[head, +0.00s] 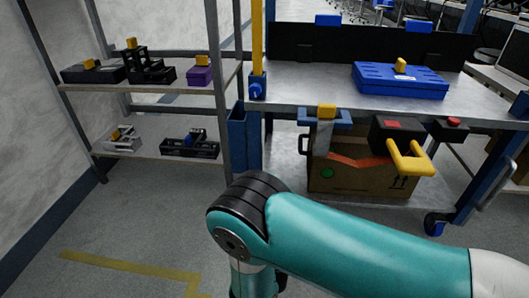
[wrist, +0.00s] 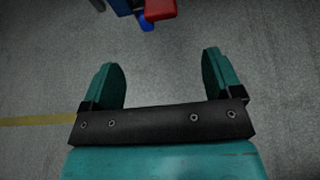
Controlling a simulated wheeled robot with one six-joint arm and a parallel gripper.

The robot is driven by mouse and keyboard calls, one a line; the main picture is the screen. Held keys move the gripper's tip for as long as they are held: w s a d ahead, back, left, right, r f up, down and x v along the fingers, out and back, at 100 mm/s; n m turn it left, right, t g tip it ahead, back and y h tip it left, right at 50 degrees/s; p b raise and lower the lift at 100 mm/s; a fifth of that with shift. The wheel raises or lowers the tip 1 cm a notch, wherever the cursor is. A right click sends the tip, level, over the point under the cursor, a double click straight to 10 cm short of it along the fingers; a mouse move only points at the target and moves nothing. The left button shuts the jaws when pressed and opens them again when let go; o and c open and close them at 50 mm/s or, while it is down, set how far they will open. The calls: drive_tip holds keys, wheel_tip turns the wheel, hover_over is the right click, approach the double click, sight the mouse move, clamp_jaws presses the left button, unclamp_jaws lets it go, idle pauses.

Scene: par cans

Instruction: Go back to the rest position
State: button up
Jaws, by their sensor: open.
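My gripper (wrist: 160,85) is open and empty in the wrist view, its two teal fingers apart over bare grey floor. In the head view my teal arm reaches across the lower right and bends down at a dark joint; the gripper itself is hidden or too unclear there. Nothing lies between the fingers.
A shelf rack (head: 155,87) with several small parts stands at the left. A metal workbench (head: 300,87) with a blue case (head: 400,80) stands ahead. A cardboard box (head: 355,180) sits under it. Yellow tape (head: 125,264) marks the open floor at the lower left.

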drive_tip(key=s+d+r+m+g+p, duration=0.15)
drive_tip(key=r+m+g, duration=0.25)
drive_tip(key=r+m, duration=0.6)
drive_tip(key=s+d+r+m+g+p, duration=0.1)
drive_tip(key=d+r+m+g, duration=0.25)
drive_tip(key=r+m, duration=0.65)
drive_tip(key=s+d+r+m+g+y+p, duration=0.3)
drive_tip(key=s+r+m+g+y, duration=0.3)
drive_tip(key=s+r, duration=1.7)
wheel_tip(320, 180, up, 38)
drive_tip(key=w+t+p, duration=0.1)
drive_tip(key=p, duration=3.5)
drive_tip(key=shift+w+f+m+y, duration=0.15)
drive_tip(key=shift+w+m+y, duration=0.15)
drive_tip(key=shift+m, duration=0.1)
drive_tip(key=shift+a+t, duration=0.1)
drive_tip(key=shift+t, duration=0.15)
